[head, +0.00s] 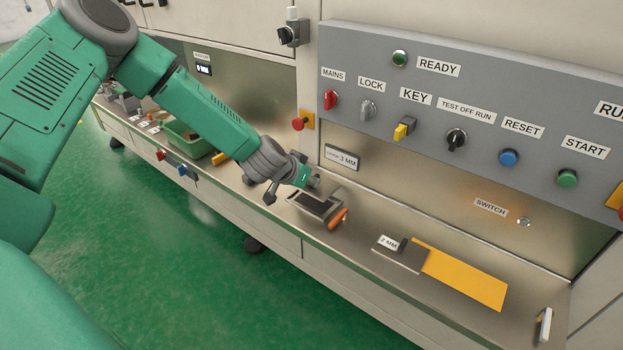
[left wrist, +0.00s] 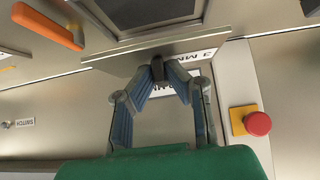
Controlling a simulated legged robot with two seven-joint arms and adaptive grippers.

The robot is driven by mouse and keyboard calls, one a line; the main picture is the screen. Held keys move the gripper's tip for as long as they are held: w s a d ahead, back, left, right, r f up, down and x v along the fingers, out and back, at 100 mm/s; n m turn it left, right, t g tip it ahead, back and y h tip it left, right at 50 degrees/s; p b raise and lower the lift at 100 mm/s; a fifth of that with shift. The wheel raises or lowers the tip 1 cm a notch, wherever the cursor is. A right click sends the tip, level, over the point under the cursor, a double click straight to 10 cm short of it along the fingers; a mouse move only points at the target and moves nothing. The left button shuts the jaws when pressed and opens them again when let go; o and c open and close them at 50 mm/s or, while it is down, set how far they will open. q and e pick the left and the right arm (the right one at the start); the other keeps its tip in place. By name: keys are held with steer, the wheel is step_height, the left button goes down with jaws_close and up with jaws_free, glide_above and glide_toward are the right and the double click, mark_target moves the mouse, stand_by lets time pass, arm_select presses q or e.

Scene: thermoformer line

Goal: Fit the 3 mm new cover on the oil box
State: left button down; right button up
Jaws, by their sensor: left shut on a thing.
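My left gripper (head: 310,184) is low over the counter beside the oil box (head: 318,206), a small box with a dark top. In the left wrist view its fingers (left wrist: 158,72) are closed on a dark knob of a thin plate, the new cover (left wrist: 120,53), seen nearly edge-on. A label reading 3 MM shows behind the fingers. The oil box (left wrist: 145,14) shows just beyond the plate; the cover is apart from its dark top, as far as I can tell. In the head view the gripper mostly hides the cover. My right gripper is not in view.
An orange handle (head: 338,218) lies by the oil box. A 2 MM plate (head: 402,255) and a yellow sheet (head: 465,277) lie to the right. A COVER 3 MM sign (head: 342,157) is at the back wall. A red button (head: 299,124) and a green bin (head: 187,139) are left.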

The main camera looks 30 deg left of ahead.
mark_target(306, 191)
arm_select(q)
steer(key=f+b, duration=0.2)
steer(key=f, duration=0.1)
steer(key=shift+a+f, duration=0.2)
steer(key=shift+f, duration=0.05)
steer(key=shift+d+f, duration=0.15)
steer(key=shift+f, duration=0.05)
stand_by(1.7)
steer(key=shift+f+b, duration=0.25)
steer(key=shift+b, duration=0.05)
steer(key=shift+f, duration=0.35)
steer(key=shift+f+b, duration=0.3)
steer(key=shift+b, duration=0.2)
steer(key=c, duration=1.5)
jaws_free()
steer(key=shift+s, duration=0.1)
